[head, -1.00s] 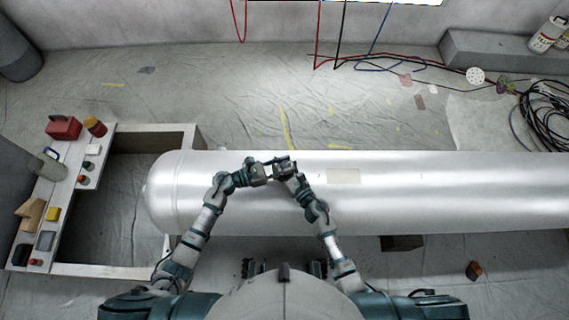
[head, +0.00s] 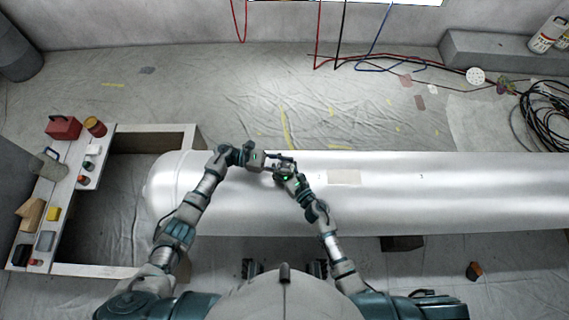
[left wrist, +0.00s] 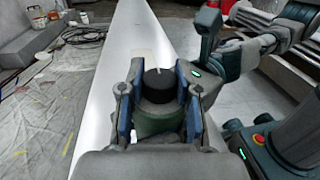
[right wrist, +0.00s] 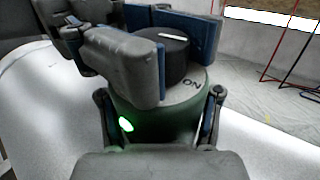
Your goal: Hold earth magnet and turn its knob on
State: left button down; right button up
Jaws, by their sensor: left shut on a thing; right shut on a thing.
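The earth magnet is a short green cylinder (right wrist: 157,122) with a black knob (right wrist: 160,57) on top. "ON" is printed on its pale top face, and the knob has a white line mark. My right gripper is shut around the green body (right wrist: 160,118). My left gripper (head: 274,158) is shut on the knob, its blue pads on both sides. The left wrist view shows the knob (left wrist: 160,85) between the left pads, with the green body (left wrist: 158,122) below it. In the head view my right gripper (head: 278,170) and left gripper largely hide the magnet.
A long silver tank (head: 450,190) lies under both grippers. A wooden frame (head: 112,270) with several containers and small objects stands on the left. Coiled cables (head: 545,110) lie at the far right. The sheeted floor (head: 220,90) beyond the tank is mostly clear.

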pick_arm(q)
jog(key=shift+w, duration=0.1)
pick_arm(e)
jog(key=shift+s+a, duration=0.1)
pick_arm(q)
jog(key=c, duration=0.8)
grip_release()
jog(key=shift+o, duration=0.2)
jog(key=a, duration=0.4)
jog(key=w+a, duration=0.1)
jog(key=a, duration=0.3)
jog(key=w+a, duration=0.1)
jog(key=a, duration=0.3)
jog(key=shift+w+f, duration=0.1)
jog(key=shift+f, duration=0.05)
pick_arm(e)
jog(key=o, duration=1.7)
